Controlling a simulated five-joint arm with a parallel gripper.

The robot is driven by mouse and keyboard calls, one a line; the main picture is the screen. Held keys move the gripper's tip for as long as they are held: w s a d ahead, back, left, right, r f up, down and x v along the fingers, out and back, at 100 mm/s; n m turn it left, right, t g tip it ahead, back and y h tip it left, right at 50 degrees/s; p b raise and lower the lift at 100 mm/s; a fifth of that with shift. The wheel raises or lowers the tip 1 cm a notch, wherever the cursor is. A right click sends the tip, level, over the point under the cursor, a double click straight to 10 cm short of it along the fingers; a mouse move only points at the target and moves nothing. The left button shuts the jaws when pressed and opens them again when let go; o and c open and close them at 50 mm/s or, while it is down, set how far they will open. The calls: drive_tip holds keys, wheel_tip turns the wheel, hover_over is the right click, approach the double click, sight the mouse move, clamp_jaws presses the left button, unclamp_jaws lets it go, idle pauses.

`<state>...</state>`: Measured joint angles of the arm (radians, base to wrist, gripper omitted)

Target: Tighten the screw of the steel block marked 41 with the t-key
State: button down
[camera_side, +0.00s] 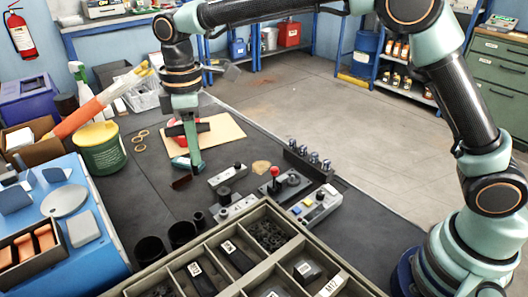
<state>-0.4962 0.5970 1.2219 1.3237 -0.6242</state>
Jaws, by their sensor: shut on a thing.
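My gripper (191,165) points down over the dark bench mat, left of the steel blocks. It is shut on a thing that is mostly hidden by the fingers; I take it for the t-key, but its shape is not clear. A small dark brown piece (181,182) shows just below the fingertips; I cannot tell whether it is held. The steel block that seems to be marked 41 (236,207) lies right of and nearer than my gripper, partly behind the divided tray. Another grey block (228,175) with a black knob lies just beyond it. My gripper is apart from both.
A divided tray (177,267) fills the front. A red-knobbed joystick (275,173), a button box (315,208) and a row of metal fittings (308,160) stand right of the blocks. Dark cups (150,250) stand front left. A green tub (101,148) and blue case (95,235) stand left.

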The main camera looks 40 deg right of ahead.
drive_tip(key=shift+s+d+f+n, duration=0.45)
drive_tip(key=shift+f+n, duration=1.25)
drive_tip(key=shift+n, duration=1.45)
drive_tip(key=shift+s+d+f+n, duration=0.3)
drive_tip(key=shift+d+f+n, duration=0.25)
drive_tip(key=shift+f+n, duration=1.9)
drive_tip(key=shift+s+d+f+n, duration=0.45)
drive_tip(key=shift+f+n, duration=0.55)
drive_tip(key=shift+n, duration=2.8)
drive_tip(key=shift+f, duration=0.8)
drive_tip(key=c, duration=1.4)
unclamp_jaws()
clamp_jaws()
drive_tip(key=shift+d, duration=0.1)
